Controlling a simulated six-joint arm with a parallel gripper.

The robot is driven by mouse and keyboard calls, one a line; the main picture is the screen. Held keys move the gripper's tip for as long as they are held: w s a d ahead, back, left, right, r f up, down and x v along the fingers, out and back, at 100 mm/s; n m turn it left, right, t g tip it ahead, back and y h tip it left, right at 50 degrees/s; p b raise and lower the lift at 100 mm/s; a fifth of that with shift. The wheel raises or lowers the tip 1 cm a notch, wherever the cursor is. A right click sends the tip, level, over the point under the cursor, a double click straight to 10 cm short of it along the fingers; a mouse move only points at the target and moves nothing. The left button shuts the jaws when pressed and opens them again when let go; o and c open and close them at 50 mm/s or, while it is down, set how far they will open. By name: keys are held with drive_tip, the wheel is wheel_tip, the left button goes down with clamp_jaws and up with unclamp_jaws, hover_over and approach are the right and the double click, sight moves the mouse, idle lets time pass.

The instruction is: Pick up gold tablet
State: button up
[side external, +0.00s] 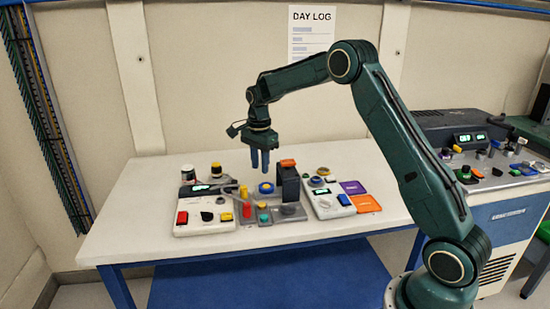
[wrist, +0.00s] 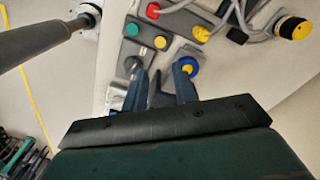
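My gripper (side external: 260,168) is above the workbench in the side external view, pointing down, its two fingers apart and with clear air beneath. It also shows in the wrist view (wrist: 161,75), open. Which piece is the gold tablet is not certain. A small round yellow-gold piece (wrist: 200,34) sits on a grey fixture (wrist: 176,50) beyond the fingertips in the wrist view.
A dark upright block (side external: 288,184) with an orange top stands right of the gripper. White control boxes (side external: 205,220) (side external: 328,201) flank the fixture. Purple (side external: 353,187) and orange (side external: 366,203) cards lie at right. The bench's left part is clear.

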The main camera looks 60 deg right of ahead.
hover_over(262, 204)
drive_tip(key=shift+a+f, duration=0.2)
drive_tip(key=shift+f, duration=4.15)
drive_tip(key=shift+f, duration=2.55)
clamp_jaws()
